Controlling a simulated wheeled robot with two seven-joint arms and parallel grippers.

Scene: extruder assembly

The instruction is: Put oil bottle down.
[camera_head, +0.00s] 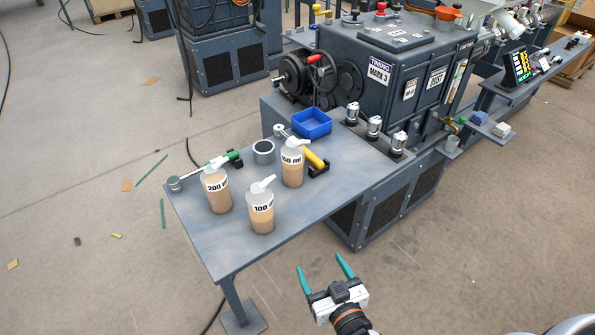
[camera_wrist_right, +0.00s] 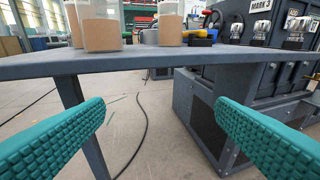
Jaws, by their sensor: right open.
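Three oil bottles with white pump tops and brown oil stand upright on the grey table (camera_head: 222,245). The 200 ml bottle (camera_head: 218,192) is at the left, the 100 ml bottle (camera_head: 261,212) is nearest the front edge, and the third bottle (camera_head: 292,168), labelled with a partly hidden number ending in 50 ml, is behind to the right. My right gripper (camera_head: 325,268) is open and empty, off the table's front edge and apart from the bottles. In the right wrist view, its teal fingers (camera_wrist_right: 158,135) are spread below the tabletop level. My left gripper is not in view.
A blue tray (camera_head: 312,124), a grey ring-shaped cup (camera_head: 264,152), a yellow-handled tool (camera_head: 315,158) and a green-handled hammer (camera_head: 205,168) lie behind the bottles. The dark extruder machine (camera_head: 395,75) stands at the table's back right. The table's front strip is clear.

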